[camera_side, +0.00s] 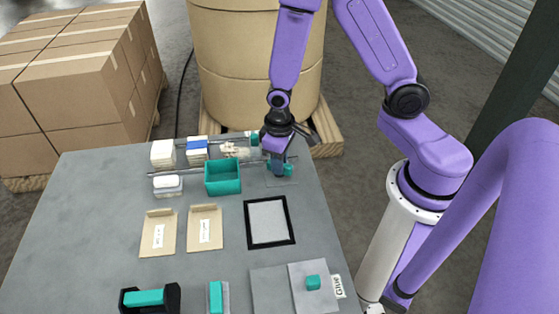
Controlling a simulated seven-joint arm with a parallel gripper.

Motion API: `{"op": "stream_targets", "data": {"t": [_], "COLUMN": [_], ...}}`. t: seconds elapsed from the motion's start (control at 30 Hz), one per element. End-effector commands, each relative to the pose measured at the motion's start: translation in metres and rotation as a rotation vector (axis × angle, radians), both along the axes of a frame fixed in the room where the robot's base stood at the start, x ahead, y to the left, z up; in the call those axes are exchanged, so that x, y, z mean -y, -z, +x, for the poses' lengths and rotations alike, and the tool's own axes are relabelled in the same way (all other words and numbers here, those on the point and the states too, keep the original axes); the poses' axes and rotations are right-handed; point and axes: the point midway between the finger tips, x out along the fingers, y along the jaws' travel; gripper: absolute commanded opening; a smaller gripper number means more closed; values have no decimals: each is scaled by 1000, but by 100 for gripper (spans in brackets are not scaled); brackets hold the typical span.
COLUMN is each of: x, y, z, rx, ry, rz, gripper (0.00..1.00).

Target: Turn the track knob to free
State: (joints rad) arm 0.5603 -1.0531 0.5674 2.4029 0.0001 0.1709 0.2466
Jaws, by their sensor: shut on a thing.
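My gripper (279,168) points down at the back right of the grey table, above a small pale plate (283,182). It is shut on a teal knob (288,168), which shows only in part beside the fingers. The rest of the knob and any marks for its settings are hidden by the gripper or too small to read. I cannot tell which way the knob is turned.
A teal open bin (222,178) stands just left of my gripper. Thin rails (200,168) run along the back with stacks of pads. A black-framed panel (269,221) lies in front. A teal block (313,282) sits on a grey plate at the front right.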

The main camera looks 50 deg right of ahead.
Motion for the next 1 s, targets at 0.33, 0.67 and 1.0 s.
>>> {"op": "stream_targets", "data": {"t": [0.33,0.67,1.0], "x": [-1,-1,0], "y": [0,0,0], "z": [-1,-1,-1], "rx": [-2,-2,-3], "ry": [329,634,869], "rz": [-1,-1,-2], "gripper": [0,0,0]}}
